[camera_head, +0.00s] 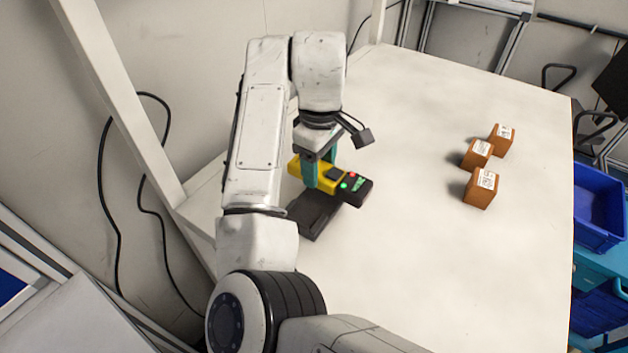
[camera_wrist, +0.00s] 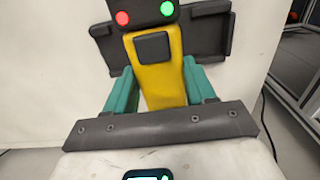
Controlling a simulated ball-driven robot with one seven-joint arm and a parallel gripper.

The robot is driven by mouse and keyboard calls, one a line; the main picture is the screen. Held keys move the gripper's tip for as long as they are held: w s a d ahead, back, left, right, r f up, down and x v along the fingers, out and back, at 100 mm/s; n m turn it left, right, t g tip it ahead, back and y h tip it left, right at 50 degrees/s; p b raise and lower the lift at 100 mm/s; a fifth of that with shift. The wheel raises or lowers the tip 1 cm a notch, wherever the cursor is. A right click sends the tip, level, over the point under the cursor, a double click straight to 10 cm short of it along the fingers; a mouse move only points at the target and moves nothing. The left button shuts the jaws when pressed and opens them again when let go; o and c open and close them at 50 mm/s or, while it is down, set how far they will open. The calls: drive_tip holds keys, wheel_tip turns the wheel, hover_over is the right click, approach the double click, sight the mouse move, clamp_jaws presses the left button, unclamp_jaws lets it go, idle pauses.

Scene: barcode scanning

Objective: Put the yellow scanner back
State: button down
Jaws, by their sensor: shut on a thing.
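The yellow scanner (camera_head: 326,178) has a black head with a red and a green light. My gripper (camera_head: 320,175) is shut on its yellow body, one teal finger on each side. The scanner also shows in the wrist view (camera_wrist: 157,75), between the teal fingers of my gripper (camera_wrist: 160,92). A black holder (camera_head: 318,217) lies on the table below the scanner; it also shows behind the scanner in the wrist view (camera_wrist: 205,35). The scanner overlaps the holder in the head view. I cannot tell whether they touch.
Three small brown boxes with white labels, one of them the nearest box (camera_head: 481,188), stand on the right part of the white table (camera_head: 410,260). Blue bins (camera_head: 597,205) stand beyond the table's right edge. A white post (camera_head: 125,105) rises at the left. The table's middle is clear.

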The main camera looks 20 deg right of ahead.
drive_tip(key=shift+w+a+f, duration=0.2)
drive_tip(key=shift+w+f, duration=0.05)
drive_tip(key=shift+f, duration=0.15)
drive_tip(key=f, duration=0.3)
drive_tip(key=shift+w+a+f+b, duration=0.15)
drive_tip(key=shift+w+f+b, duration=0.05)
drive_tip(key=shift+f+b, duration=0.1)
drive_tip(key=c, duration=0.7)
unclamp_jaws()
drive_tip(key=shift+o, duration=0.2)
wheel_tip(320, 180, up, 12)
drive_tip(key=shift+r+p, duration=0.1)
drive_tip(key=shift+p, duration=0.95)
